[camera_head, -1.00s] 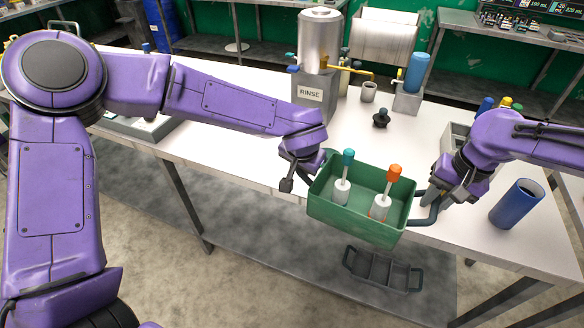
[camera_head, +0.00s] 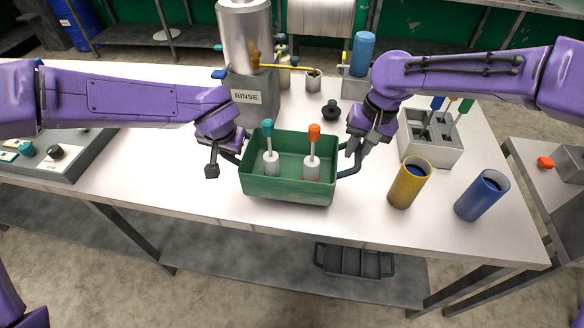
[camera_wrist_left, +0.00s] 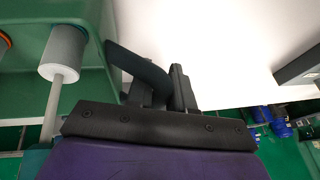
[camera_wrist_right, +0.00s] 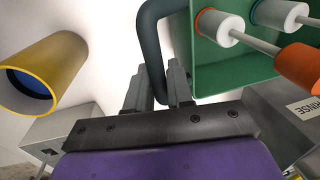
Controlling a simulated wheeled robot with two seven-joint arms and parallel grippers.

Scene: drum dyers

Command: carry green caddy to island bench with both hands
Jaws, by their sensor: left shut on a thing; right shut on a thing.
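The green caddy (camera_head: 288,188) is at the front middle of the white bench (camera_head: 150,185) in the head view. It looks level; whether its base touches the top I cannot tell. It holds a teal-topped tool (camera_head: 268,148) and an orange-topped tool (camera_head: 313,152), both upright. My left gripper (camera_head: 228,160) is shut on the caddy's left handle, which shows in the left wrist view (camera_wrist_left: 137,65). My right gripper (camera_head: 358,150) is shut on the dark right handle (camera_wrist_right: 152,50). The caddy also shows in the right wrist view (camera_wrist_right: 215,75).
A yellow cup (camera_head: 409,184) and a blue cup (camera_head: 482,196) stand right of the caddy. A grey holder (camera_head: 432,145) is behind them. The RINSE tank (camera_head: 246,50) and a black knob (camera_head: 331,110) stand behind the caddy. A dark tray (camera_head: 352,262) lies on the lower shelf.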

